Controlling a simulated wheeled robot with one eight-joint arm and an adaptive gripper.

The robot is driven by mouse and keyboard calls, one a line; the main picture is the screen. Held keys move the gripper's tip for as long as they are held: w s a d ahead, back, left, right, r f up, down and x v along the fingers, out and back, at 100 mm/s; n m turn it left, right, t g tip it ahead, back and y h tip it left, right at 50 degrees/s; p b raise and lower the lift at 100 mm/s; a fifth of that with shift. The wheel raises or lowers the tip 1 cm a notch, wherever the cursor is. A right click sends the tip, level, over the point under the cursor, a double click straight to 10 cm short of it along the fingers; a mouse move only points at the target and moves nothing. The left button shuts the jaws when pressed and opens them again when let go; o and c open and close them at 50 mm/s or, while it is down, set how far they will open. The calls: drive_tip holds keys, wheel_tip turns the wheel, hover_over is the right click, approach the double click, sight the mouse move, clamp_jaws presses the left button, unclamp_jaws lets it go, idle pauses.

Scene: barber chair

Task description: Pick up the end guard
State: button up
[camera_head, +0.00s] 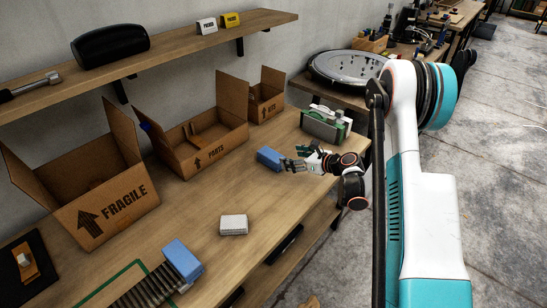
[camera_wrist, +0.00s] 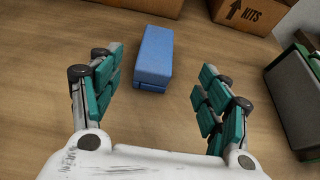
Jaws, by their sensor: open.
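No part is labelled as the end guard; a blue block (camera_head: 269,158) lies on the wooden bench just beyond my gripper's fingers. A second blue block (camera_head: 183,258) sits at the end of a ribbed strip at the front left; I cannot tell which one the name means. My gripper (camera_head: 292,160) is open and empty, its fingers pointing at the first block. In the wrist view this block (camera_wrist: 153,58) lies ahead, between the lines of the spread fingers (camera_wrist: 160,68), with no finger touching it.
Open cardboard boxes marked FRAGILE (camera_head: 110,204), PARTS (camera_head: 214,151) and KITS (camera_head: 268,107) stand along the wall. A green and grey device (camera_head: 325,124) stands close to my gripper's right. A pale block (camera_head: 233,225) lies mid-bench, with bare wood around it.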

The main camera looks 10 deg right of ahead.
sight(273, 155)
drive_tip(key=b+x, duration=0.1)
drive_tip(key=x, duration=0.4)
drive_tip(key=shift+w+a+f, duration=0.15)
drive_tip(key=shift+w+f, duration=0.05)
drive_tip(key=b+x, duration=0.3)
drive_tip(key=x, duration=0.2)
drive_tip(key=shift+s+a+f, duration=0.1)
drive_tip(key=shift+a+f, duration=0.05)
drive_tip(key=shift+a, duration=0.1)
drive_tip(key=c, duration=1)
